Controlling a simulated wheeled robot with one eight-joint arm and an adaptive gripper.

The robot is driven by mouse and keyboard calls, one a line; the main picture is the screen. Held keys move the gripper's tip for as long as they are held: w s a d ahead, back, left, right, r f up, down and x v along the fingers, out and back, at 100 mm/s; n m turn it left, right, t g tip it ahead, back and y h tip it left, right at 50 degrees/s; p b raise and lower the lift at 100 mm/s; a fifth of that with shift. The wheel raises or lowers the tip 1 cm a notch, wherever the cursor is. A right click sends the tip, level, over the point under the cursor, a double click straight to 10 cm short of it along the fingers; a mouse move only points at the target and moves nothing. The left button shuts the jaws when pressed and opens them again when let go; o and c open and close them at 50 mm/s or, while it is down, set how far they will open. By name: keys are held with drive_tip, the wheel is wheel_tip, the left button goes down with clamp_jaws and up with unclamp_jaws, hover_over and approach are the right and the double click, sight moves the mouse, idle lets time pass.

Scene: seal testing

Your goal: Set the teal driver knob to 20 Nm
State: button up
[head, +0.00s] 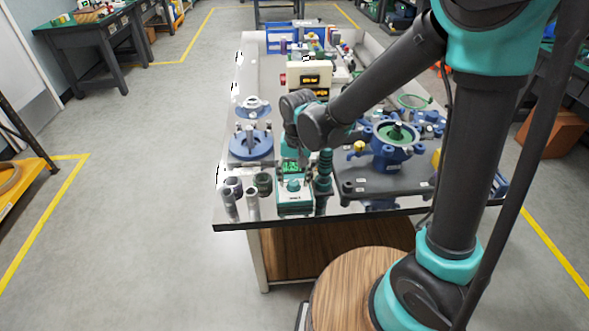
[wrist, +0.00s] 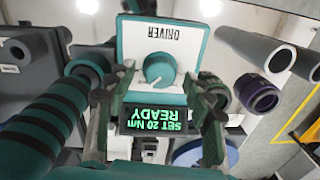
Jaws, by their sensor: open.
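The driver unit (head: 296,206) is a white and teal box at the front edge of the table, labelled DRIVER; it appears upside down in the wrist view (wrist: 135,40). Its teal round knob (wrist: 160,70) is in the middle of the white face and carries a pale pointer line. The green display (wrist: 157,121) reads "SET 20 Nm" and "READY". My gripper (wrist: 160,82) is open, with one finger on each side of the knob and visible gaps between. In the head view my gripper (head: 292,152) is over the unit.
A ribbed dark teal handle (wrist: 40,115) stands close beside the unit, also in the head view (head: 325,170). Grey cylinders (head: 252,203) and a dark ring (wrist: 256,92) stand on its other side. A blue flanged fixture (head: 250,147) and a valve-like assembly (head: 391,150) flank the arm.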

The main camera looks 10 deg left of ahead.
sight(296, 182)
wheel_tip(296, 182, up, 12)
drive_tip(key=shift+d, duration=0.25)
drive_tip(key=shift+f, duration=0.15)
idle(1.2)
